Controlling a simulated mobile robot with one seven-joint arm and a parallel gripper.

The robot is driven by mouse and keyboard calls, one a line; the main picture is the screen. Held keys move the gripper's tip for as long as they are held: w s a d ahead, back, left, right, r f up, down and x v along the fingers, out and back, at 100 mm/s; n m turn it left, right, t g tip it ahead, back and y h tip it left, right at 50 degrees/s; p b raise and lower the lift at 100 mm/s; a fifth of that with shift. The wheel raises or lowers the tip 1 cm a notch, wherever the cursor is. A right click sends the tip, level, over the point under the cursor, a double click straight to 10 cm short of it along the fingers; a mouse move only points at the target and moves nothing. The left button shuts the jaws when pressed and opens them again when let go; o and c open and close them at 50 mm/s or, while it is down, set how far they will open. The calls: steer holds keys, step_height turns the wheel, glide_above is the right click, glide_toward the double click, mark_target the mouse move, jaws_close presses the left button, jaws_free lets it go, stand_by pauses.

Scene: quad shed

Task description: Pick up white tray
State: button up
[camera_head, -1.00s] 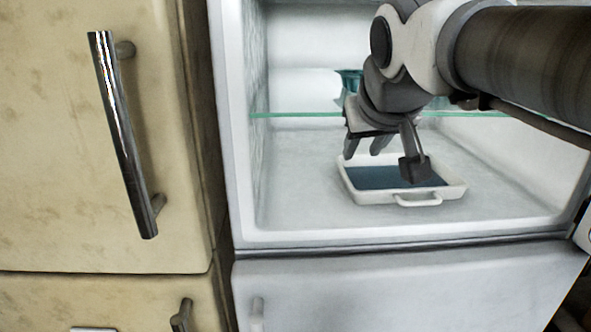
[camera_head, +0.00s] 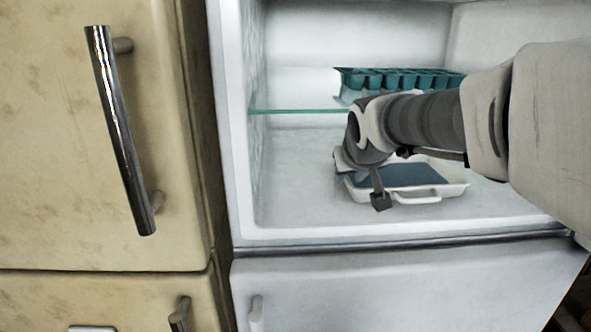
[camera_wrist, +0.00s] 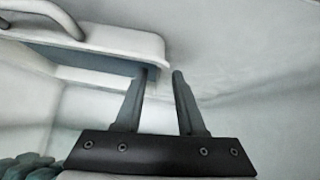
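The white tray (camera_head: 452,190), with a blue-grey inside and a loop handle at its front, lies on the floor of the open white fridge compartment. My gripper (camera_head: 377,192) is over its left end, near the front left corner, and partly hides it. In the wrist view the tray (camera_wrist: 112,38) is at the upper left, its handle at the top. There my gripper (camera_wrist: 160,73) is open, with a gap between the fingers. The left finger overlaps the tray's end in the picture; I cannot tell whether they touch. Nothing shows gripped between the fingers.
A teal ice-cube tray (camera_head: 405,80) sits on the glass shelf (camera_head: 295,111) above my gripper. The compartment's left wall is close by, with bare floor between it and the tray. A cream cabinet door with a metal handle (camera_head: 122,130) stands at the left.

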steer(key=shift+x, duration=1)
jaws_close()
steer(key=shift+r, duration=0.1)
stand_by(0.6)
